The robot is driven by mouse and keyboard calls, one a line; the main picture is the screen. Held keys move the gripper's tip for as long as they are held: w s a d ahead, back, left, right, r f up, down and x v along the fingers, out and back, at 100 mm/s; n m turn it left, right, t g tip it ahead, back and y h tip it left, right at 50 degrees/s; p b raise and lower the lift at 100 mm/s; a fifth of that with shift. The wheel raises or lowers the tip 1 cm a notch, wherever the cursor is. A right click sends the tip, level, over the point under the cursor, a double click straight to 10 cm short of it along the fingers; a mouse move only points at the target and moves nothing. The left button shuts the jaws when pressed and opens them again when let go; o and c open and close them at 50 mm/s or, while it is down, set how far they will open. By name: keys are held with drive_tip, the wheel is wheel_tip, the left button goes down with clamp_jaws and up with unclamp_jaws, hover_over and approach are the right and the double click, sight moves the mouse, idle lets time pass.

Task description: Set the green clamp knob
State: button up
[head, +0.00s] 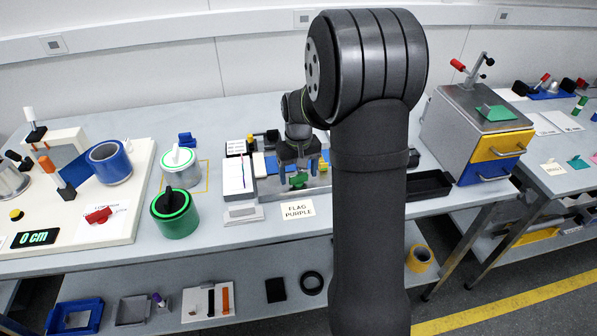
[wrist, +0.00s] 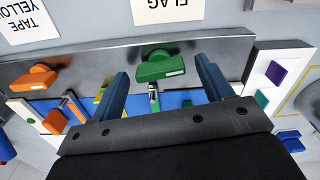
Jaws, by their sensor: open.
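The green clamp knob (wrist: 160,70) shows in the wrist view on the front edge of a metal plate. It has a pale mark on its bar and a threaded stem behind it. In the head view the green knob (head: 298,180) is just below my gripper (head: 299,169). My gripper is open, and its two blue fingers (wrist: 160,66) stand apart on either side of the knob in the wrist view, with visible gaps. I cannot tell how deep the fingers reach beside it. An orange knob (wrist: 34,79) sits on the same plate at the left of the wrist view.
A card reading FLAG PURPLE (head: 298,210) lies in front of the fixture. A drawer cabinet (head: 470,140) stands at right.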

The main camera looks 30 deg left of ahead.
drive_tip(key=c, duration=1)
